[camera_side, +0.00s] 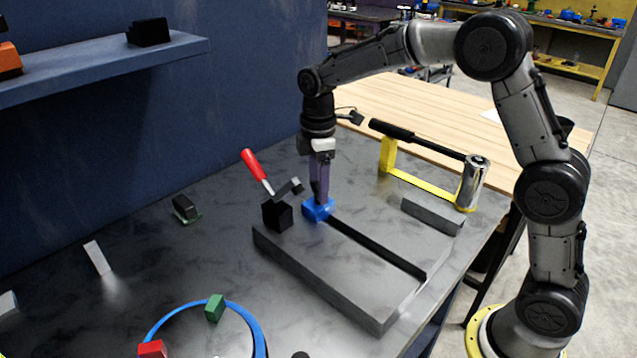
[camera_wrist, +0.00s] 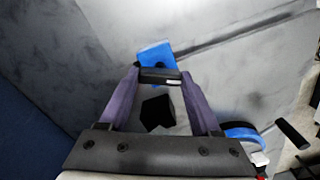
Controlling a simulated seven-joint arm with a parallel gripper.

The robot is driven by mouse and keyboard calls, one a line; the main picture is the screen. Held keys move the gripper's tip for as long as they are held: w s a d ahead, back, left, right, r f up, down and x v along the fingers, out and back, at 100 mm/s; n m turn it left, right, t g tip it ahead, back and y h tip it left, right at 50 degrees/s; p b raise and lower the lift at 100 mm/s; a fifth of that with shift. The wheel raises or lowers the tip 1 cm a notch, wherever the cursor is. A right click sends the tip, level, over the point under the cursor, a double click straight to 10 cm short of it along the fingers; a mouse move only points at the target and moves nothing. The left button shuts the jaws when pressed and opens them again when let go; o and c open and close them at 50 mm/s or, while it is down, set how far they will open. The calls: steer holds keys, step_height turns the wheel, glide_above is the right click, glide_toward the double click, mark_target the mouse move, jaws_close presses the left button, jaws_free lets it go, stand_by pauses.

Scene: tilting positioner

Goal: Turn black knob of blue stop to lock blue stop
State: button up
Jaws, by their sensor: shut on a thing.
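The blue stop (camera_side: 318,209) sits on the grey plate (camera_side: 335,280), at the far end of its black slot (camera_side: 380,248). It also shows in the wrist view (camera_wrist: 154,54), just beyond my fingertips. My gripper (camera_side: 320,198) points straight down over the stop. In the wrist view its purple fingers (camera_wrist: 161,75) stand on either side of a dark bar-shaped piece (camera_wrist: 160,77) on the stop, which appears to be the black knob, and are shut on it. In the side view the knob is hidden by the fingers. I cannot tell whether the stop is locked.
A clamp with a red handle (camera_side: 256,170) and black block (camera_side: 277,215) stands close left of the stop. A yellow frame (camera_side: 420,183) stands behind. A blue ring (camera_side: 252,325) with coloured blocks is at front left.

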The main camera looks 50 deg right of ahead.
steer(key=m, duration=1.2)
steer(key=shift+m, duration=0.3)
stand_by(0.4)
steer(key=o, duration=1.4)
step_height(320, 180, up, 14)
steer(key=shift+f, duration=0.1)
